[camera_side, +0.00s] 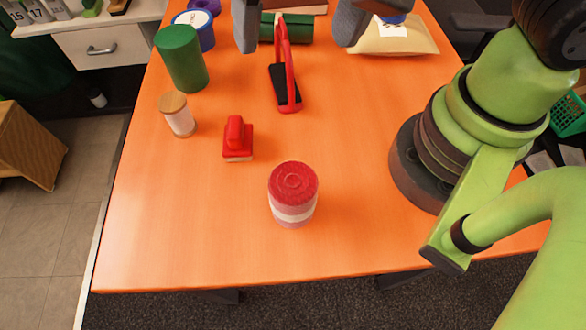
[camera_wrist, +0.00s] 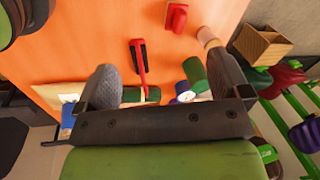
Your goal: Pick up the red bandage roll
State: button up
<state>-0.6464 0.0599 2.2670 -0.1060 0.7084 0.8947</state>
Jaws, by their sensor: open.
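The red bandage roll (camera_side: 293,193) stands upright near the front of the orange table in the side view. It is a short red cylinder with a pale band around its lower part. I do not see it in the wrist view. My gripper (camera_side: 300,42) is at the far end of the table, well away from the roll. Its two grey fingers are spread apart with nothing between them; they also show in the wrist view (camera_wrist: 165,85). Only the finger ends show at the top of the side view.
A red stamp-like block (camera_side: 238,140), a wooden-capped jar (camera_side: 177,114) and a green cylinder (camera_side: 181,58) stand left. A red-handled tool (camera_side: 286,80) lies behind. A beige packet (camera_side: 394,38) lies at the far right. The table (camera_side: 180,230) is clear around the roll.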

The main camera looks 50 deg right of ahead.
jog(key=g+h, duration=0.2)
send_over(293, 181)
jog(key=f, duration=0.5)
jog(key=w+f, duration=0.1)
jog(key=f, duration=0.1)
jog(key=shift+d+f, duration=0.15)
jog(key=shift+f, duration=0.2)
jog(key=shift+m, duration=0.3)
jog(key=f, duration=0.4)
jog(key=shift+s+f, duration=0.15)
jog(key=shift+s, duration=0.1)
jog(key=shift+s+f, duration=0.15)
jog(key=shift+f, duration=1.35)
jog(key=shift+s+f, duration=0.1)
jog(key=shift+f, duration=1.4)
jog(key=shift+c, duration=0.3)
jog(key=c, duration=1)
